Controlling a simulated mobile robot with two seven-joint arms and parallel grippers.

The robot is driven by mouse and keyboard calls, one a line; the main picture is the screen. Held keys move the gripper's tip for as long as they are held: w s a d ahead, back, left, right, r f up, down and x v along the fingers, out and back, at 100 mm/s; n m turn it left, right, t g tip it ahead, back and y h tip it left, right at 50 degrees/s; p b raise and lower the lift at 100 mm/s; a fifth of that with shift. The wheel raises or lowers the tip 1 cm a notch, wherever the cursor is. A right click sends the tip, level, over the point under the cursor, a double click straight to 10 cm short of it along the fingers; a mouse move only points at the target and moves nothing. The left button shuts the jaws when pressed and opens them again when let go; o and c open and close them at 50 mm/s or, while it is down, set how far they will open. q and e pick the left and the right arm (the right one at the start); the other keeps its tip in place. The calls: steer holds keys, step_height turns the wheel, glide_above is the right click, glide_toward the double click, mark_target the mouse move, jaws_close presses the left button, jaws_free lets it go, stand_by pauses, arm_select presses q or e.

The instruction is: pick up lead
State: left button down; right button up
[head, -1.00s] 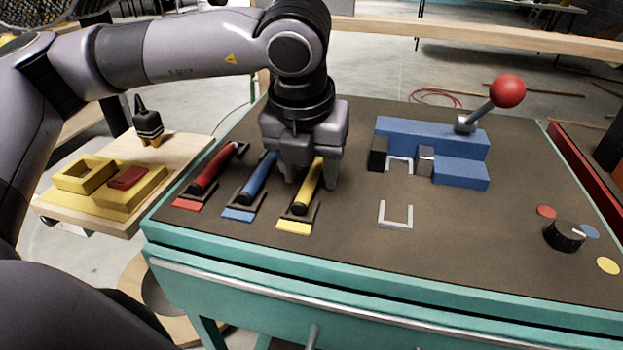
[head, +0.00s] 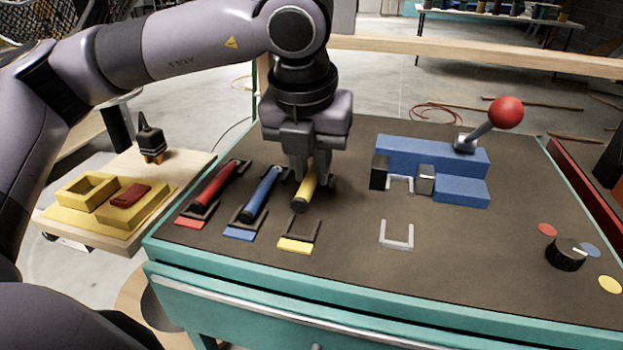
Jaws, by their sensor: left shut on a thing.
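Three coloured leads, shaped like rods with dark ends, are on the left of the bench top: a red one (head: 216,186), a blue one (head: 263,192) and a yellow one (head: 307,188). The red and blue leads rest in dark holders. My left gripper (head: 312,178) points down and is shut on the yellow lead, holding it just above the bench. The fingers hide the yellow lead's far part. Its dark holder (head: 300,229), with a yellow marker (head: 295,247), is empty in front of it. My right gripper is not in view.
A blue block fixture (head: 430,155) with a red-knobbed lever (head: 506,112) stands at the right. A grey U-shaped outline (head: 397,243) lies before it. A black knob (head: 566,253) sits far right. A wooden side board (head: 185,168) holds yellow blocks (head: 130,212) and a black-and-tan item (head: 150,138).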

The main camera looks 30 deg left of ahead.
mark_target(312, 172)
arm_select(q)
step_height(312, 172, up, 16)
steer(key=p, duration=0.2)
steer(key=shift+r, duration=0.15)
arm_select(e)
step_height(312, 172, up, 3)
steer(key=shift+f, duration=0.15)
arm_select(q)
steer(key=shift+p, duration=0.3)
